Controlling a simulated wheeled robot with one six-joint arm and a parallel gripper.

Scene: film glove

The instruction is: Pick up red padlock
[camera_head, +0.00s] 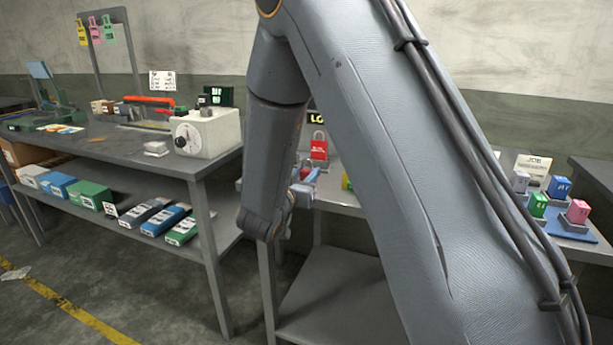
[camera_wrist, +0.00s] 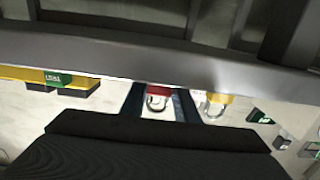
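The red padlock (camera_head: 319,149) stands upright with its shackle up on the grey table in the head view, just beyond my gripper (camera_head: 303,188). My arm hides part of the table around it. In the wrist view the red padlock (camera_wrist: 157,90) shows partly, below a grey edge, with its metal shackle pointing down in the picture. It appears between the two dark fingers of my gripper (camera_wrist: 160,106). The fingers are apart, and I see no contact with the padlock. A yellow padlock (camera_wrist: 216,99) is to the right of it in the wrist view.
A left workbench (camera_head: 110,148) holds a white box with a dial (camera_head: 207,133). My arm covers the middle of the head view.

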